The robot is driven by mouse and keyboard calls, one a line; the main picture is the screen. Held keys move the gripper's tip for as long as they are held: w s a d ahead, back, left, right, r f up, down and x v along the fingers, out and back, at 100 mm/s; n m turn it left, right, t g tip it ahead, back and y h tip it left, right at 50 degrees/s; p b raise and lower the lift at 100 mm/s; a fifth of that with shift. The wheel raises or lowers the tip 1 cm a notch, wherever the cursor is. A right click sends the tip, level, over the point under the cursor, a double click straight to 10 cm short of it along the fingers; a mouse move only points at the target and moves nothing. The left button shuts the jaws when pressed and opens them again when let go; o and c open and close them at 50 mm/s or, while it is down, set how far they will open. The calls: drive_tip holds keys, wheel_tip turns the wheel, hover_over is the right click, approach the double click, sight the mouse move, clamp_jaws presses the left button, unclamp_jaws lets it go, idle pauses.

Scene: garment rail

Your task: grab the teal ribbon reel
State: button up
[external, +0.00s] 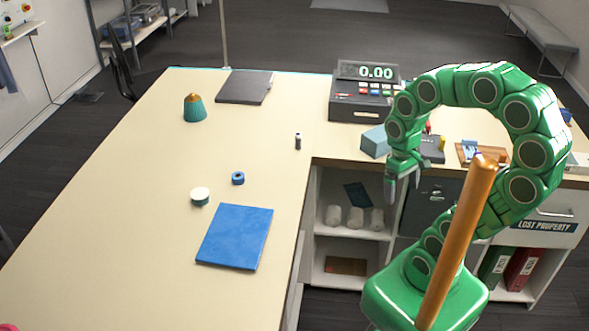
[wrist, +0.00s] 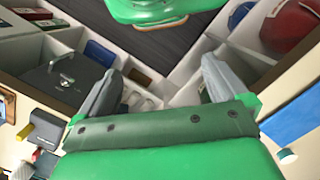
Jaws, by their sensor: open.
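The teal ribbon reel (external: 200,197) appears to be the short round piece with a white top and teal side, lying flat on the cream counter, left of centre. In the wrist view it shows small at the lower right edge (wrist: 287,156). My gripper (external: 403,192) is well to its right, beyond the counter's inner edge, pointing down in front of the shelves. In the wrist view my gripper (wrist: 161,68) has its two grey fingers apart with nothing between them.
Near the reel are a blue ring (external: 238,178) and a flat blue panel (external: 235,237). The cash register (external: 362,105) and teal box (external: 374,142) are near my arm.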

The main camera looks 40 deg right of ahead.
drive_tip(key=shift+d+r, duration=0.25)
drive_tip(key=shift+d, duration=0.1)
drive_tip(key=shift+c, duration=0.9)
